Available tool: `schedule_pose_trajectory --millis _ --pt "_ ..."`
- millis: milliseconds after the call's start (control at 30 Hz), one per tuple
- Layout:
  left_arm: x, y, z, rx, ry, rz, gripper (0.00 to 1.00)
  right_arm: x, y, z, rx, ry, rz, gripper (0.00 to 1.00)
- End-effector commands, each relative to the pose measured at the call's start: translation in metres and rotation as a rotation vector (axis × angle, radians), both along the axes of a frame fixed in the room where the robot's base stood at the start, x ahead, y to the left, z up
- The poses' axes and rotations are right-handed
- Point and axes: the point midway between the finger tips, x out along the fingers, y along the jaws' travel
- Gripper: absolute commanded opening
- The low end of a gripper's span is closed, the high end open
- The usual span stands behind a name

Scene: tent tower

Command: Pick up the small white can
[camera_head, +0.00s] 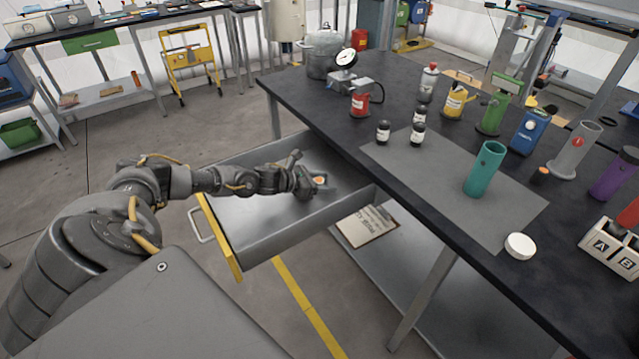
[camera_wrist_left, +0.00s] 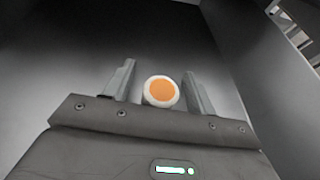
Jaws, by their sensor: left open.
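The small white can (camera_wrist_left: 161,91), with an orange top, is in the open drawer (camera_head: 265,232). In the left wrist view it sits between the two fingers of my left gripper (camera_wrist_left: 158,92), with a thin gap on each side. In the head view only its orange top (camera_head: 319,180) shows at the gripper's end. My left gripper (camera_head: 318,184) is open and reaches down into the drawer. The fingers do not visibly touch the can. My right gripper is not in view.
The drawer's grey walls and yellow front (camera_head: 222,245) surround the gripper. The black workbench (camera_head: 440,200) beside it carries a teal cylinder (camera_head: 485,170), a white round lid (camera_head: 520,246), several small dark jars and a gauge (camera_head: 346,58). A clipboard (camera_head: 368,226) lies on the shelf below.

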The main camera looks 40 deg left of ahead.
Motion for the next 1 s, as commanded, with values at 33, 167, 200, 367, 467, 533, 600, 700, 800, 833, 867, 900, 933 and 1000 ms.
schedule_pose_trajectory --millis 33,167,200,367,467,533,600,700,800,833,867,900,933,1000 --pt "0.0025 -0.0008 -0.0012 0.001 0.001 0.001 0.56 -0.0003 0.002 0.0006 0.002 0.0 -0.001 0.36" --pt "0.0036 -0.0019 -0.0027 0.0 0.001 0.0 0.56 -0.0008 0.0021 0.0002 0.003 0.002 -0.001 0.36" --pt "0.0035 -0.0018 -0.0027 0.001 0.002 0.0 0.56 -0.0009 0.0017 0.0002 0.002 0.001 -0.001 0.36" --pt "0.0035 -0.0019 -0.0025 0.0 0.001 0.0 0.45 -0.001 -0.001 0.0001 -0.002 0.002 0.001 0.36" --pt "0.0034 -0.0018 -0.0025 0.0 0.001 0.0 0.32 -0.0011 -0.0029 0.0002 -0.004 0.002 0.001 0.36" --pt "0.0034 -0.0017 -0.0025 0.0 0.001 0.0 0.23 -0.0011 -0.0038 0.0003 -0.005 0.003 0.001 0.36" --pt "0.0034 -0.0017 -0.0024 0.0 0.001 0.0 0.14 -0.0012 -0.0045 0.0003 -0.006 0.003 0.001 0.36" --pt "0.0035 -0.0016 -0.0022 0.0 0.001 0.0 0.08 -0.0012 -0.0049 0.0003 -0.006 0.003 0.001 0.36" --pt "0.0035 -0.0016 -0.0022 0.0 0.001 0.0 0.08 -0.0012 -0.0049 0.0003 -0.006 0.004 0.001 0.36" --pt "0.0034 -0.0016 -0.0022 0.0 0.001 0.0 0.08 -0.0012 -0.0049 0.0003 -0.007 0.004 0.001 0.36" --pt "0.0034 -0.0016 -0.002 0.0 0.001 0.0 0.08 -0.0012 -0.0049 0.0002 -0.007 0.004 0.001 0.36" --pt "0.0034 -0.0015 -0.0014 0.0 0.001 0.0 0.08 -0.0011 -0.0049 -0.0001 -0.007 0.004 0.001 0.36" --pt "0.0035 -0.0013 -0.0006 0.0 0.001 0.0 0.08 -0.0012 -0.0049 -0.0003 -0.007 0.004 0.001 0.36" --pt "0.0036 -0.0009 0.0027 0.001 -0.001 0.001 0.08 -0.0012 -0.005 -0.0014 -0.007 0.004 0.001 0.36"
